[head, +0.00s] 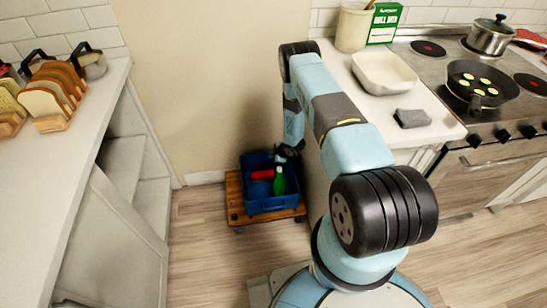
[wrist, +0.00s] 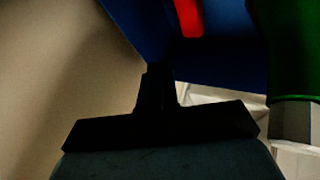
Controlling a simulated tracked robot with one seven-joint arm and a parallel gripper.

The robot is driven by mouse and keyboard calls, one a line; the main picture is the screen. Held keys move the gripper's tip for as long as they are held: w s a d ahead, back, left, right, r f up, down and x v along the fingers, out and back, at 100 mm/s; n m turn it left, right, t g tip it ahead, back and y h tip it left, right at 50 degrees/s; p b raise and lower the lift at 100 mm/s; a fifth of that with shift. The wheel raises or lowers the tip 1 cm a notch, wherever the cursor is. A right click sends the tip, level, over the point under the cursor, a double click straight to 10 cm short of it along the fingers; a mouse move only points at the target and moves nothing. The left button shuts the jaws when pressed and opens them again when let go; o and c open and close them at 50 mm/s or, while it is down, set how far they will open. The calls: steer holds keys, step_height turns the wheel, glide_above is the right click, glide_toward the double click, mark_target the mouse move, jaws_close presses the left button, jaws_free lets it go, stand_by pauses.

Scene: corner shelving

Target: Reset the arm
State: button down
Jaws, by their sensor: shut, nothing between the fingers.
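A red object (head: 262,174) lies in the crate, also seen in the wrist view (wrist: 188,18).
The crate sits on a wooden dolly (head: 234,200) against the wall. A stove with a pan (head: 480,82) stands farther right. Floor left of the dolly is clear.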

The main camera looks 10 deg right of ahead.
steer(key=shift+s+d+r, duration=0.15)
steer(key=shift+s+r, duration=0.1)
steer(key=shift+r, duration=0.1)
